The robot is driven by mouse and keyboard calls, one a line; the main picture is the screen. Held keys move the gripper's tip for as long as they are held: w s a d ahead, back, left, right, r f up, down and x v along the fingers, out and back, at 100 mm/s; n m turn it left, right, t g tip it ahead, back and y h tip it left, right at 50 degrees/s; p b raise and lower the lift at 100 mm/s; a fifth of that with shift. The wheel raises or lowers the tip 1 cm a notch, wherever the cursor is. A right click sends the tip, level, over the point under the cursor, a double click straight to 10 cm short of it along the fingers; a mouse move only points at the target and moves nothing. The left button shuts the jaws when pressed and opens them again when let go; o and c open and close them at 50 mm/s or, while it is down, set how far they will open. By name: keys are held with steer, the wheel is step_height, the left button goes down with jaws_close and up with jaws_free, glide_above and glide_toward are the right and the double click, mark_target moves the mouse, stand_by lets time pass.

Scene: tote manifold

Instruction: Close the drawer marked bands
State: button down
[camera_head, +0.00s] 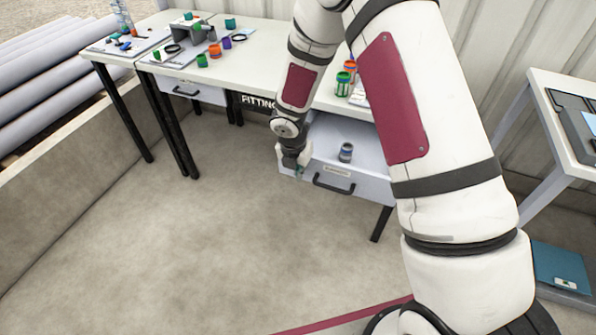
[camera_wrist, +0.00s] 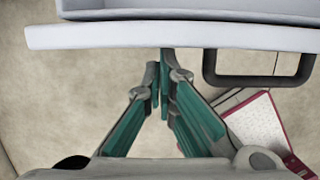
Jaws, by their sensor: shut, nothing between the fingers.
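An open white drawer (camera_head: 357,182) sticks out from under the bench on the right, with a dark handle (camera_head: 333,187) on its front. A small label (camera_head: 337,171) sits above the handle; its wording is too small to read. A small dark banded cylinder (camera_head: 346,152) stands inside the drawer. My gripper (camera_head: 299,172) is shut and empty, pointing down at the left end of the drawer front. In the wrist view, its green fingertips (camera_wrist: 163,70) are together beside the drawer front (camera_wrist: 120,37), left of the handle (camera_wrist: 258,80). I cannot tell whether they touch it.
The white bench (camera_head: 262,50) holds several coloured fittings. Another drawer (camera_head: 192,90) under its left part looks shut. Grey pipes (camera_head: 50,90) lie behind a low wall at left. A side table (camera_head: 565,150) stands at right. The concrete floor before the drawer is clear.

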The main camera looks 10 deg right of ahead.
steer(key=b, duration=0.5)
glide_above(321, 141)
steer(key=shift+s+a+f, duration=0.15)
steer(key=shift+s+a, duration=0.25)
steer(key=shift+w+d+b, duration=0.35)
steer(key=shift+w+d, duration=0.05)
steer(key=shift+w, duration=0.2)
steer(key=shift+s, duration=0.1)
